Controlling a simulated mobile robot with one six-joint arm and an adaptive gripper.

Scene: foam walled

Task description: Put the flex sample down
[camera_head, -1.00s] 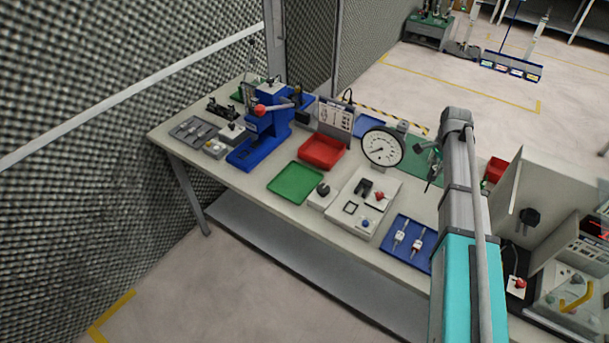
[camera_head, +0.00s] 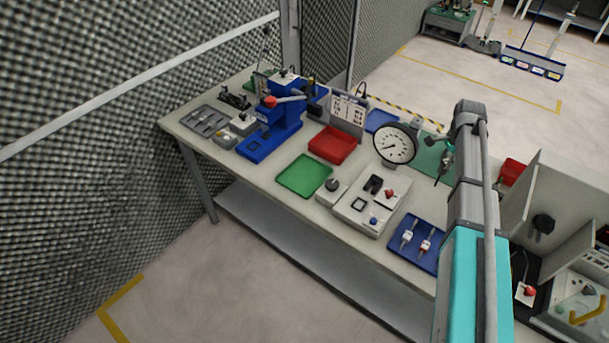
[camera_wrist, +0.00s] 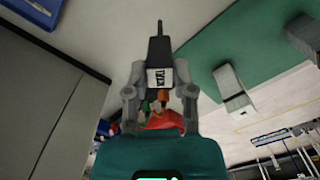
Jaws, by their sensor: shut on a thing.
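In the wrist view my gripper (camera_wrist: 160,95) is shut on the flex sample (camera_wrist: 158,55), a dark block with a white lettered label and a thin dark tip pointing away from me. The sample stays between the fingers, and I see no surface touching it. In the head view my arm hides most of the area around the gripper, and I cannot make out the sample clearly there.
The long bench (camera_head: 280,205) holds a blue press (camera_head: 272,130), red tray (camera_head: 332,145), green tray (camera_head: 304,175), dial gauge (camera_head: 394,145) and blue tray (camera_head: 416,243) with small samples. A green mat (camera_wrist: 235,45) and grey block (camera_wrist: 232,88) show in the wrist view.

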